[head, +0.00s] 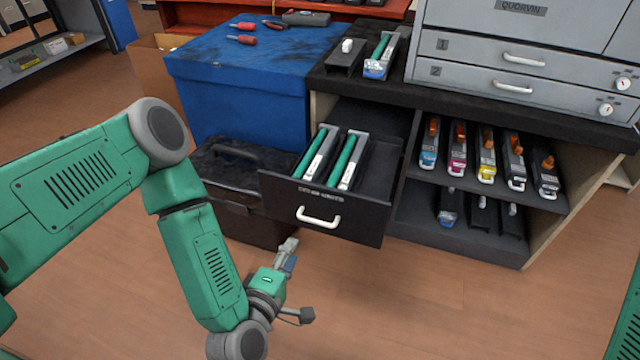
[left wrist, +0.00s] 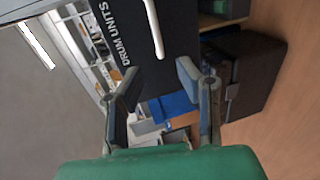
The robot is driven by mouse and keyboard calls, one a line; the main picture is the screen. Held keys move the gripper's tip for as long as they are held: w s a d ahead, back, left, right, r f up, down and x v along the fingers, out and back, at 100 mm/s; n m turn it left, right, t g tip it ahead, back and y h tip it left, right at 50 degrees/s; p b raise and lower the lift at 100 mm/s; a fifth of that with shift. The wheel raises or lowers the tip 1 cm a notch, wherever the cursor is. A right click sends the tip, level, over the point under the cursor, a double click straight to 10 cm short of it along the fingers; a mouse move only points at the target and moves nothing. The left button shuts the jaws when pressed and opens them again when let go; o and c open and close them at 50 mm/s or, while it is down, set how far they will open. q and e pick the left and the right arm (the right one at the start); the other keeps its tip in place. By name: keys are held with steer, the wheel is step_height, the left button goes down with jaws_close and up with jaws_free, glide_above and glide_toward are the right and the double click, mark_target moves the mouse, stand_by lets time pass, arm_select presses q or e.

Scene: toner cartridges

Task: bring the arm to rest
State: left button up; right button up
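My left arm reaches in from the left in the head view, with its left gripper (head: 288,258) in front of and below the open drawer (head: 310,215). In the left wrist view the left gripper (left wrist: 160,90) has its two fingers spread apart with nothing held between them. The drawer front, lettered "DRUM UNITS" (left wrist: 120,35), lies beyond the fingers there. Two green-rollered drum units, the left one (head: 316,152) and the right one (head: 347,160), lie in the drawer. A green part of my right arm shows at the right edge of the head view; its gripper is out of view.
A blue box (head: 245,85) bears tools. A black case (head: 235,185) stands left of the drawer. Several toner cartridges (head: 486,155) fill the right shelf (head: 430,168). A grey printer (head: 520,60) and another drum unit (head: 380,55) stand on top. The wooden floor (head: 420,300) in front is clear.

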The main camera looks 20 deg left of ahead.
arm_select(q)
steer(key=s+f+m+g+h+p, duration=0.2)
steer(key=s+m+g+h+p, duration=0.15)
steer(key=s+m+g, duration=0.65)
steer(key=s+a+r+m+g+y+p, duration=0.3)
steer(key=s+a+m+g+y, duration=0.1)
steer(key=s+a+m, duration=0.4)
steer(key=s+a+g, duration=0.1)
steer(key=s, duration=0.1)
steer(key=shift+s+a, duration=0.3)
steer(key=shift+w+f, duration=0.1)
